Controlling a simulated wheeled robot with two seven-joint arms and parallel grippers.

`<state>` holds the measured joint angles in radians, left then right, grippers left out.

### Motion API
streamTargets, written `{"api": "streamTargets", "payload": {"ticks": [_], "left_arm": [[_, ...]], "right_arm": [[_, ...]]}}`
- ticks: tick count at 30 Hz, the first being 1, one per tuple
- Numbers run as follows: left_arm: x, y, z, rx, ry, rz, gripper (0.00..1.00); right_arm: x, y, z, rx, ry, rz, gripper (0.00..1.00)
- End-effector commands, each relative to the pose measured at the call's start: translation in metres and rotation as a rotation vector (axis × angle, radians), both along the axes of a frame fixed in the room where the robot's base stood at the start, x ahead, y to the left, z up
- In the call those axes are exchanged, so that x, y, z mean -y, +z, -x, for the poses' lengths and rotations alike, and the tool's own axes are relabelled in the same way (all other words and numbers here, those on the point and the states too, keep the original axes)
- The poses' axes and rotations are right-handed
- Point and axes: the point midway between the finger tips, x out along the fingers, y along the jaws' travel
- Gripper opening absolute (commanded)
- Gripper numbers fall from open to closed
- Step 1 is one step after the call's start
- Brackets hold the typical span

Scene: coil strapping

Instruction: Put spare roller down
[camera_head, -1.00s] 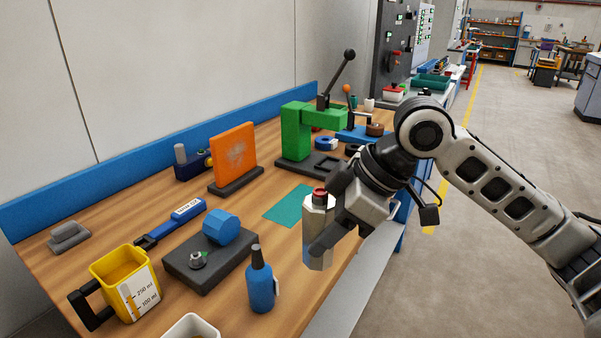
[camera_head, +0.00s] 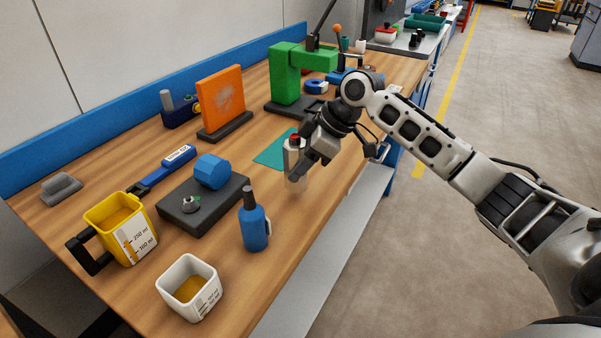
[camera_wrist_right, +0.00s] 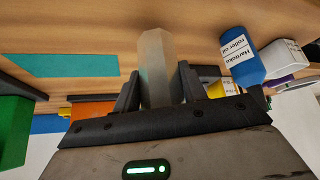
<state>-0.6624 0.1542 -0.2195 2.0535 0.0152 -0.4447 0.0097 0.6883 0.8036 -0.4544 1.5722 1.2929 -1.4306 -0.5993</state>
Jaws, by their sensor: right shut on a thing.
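The spare roller, a pale grey many-sided cylinder with a red top (camera_head: 291,170), is held in my right gripper (camera_head: 298,160). In the right wrist view the roller (camera_wrist_right: 156,62) stands between the two dark fingers, which are shut on it. It is just right of the teal mat (camera_head: 272,150), over the front part of the wooden bench (camera_head: 235,285). Whether its bottom touches the bench, I cannot tell. The mat also shows in the right wrist view (camera_wrist_right: 72,65). My left gripper is not in view.
A blue bottle (camera_head: 253,225), a white cup (camera_head: 190,290) and a dark block with a blue roller (camera_head: 205,215) stand nearer. A yellow measuring cup (camera_head: 120,228) is at left. Behind are an orange plate (camera_head: 222,100) and a green press (camera_head: 287,75).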

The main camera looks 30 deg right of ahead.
Motion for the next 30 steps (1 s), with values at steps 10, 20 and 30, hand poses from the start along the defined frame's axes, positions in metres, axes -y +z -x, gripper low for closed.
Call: {"api": "streamTargets", "payload": {"ticks": [10, 20, 30], "left_arm": [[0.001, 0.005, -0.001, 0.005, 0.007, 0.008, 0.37], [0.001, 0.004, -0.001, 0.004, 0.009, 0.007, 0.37], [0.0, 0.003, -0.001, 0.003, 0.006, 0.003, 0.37]], "right_arm": [[0.0, -0.03, -0.002, 0.004, 0.0, -0.001, 0.03], [0.0, -0.032, -0.001, -0.001, 0.0, 0.001, 0.64], [0.006, -0.022, 0.002, 0.001, -0.002, 0.002, 0.64]]}}
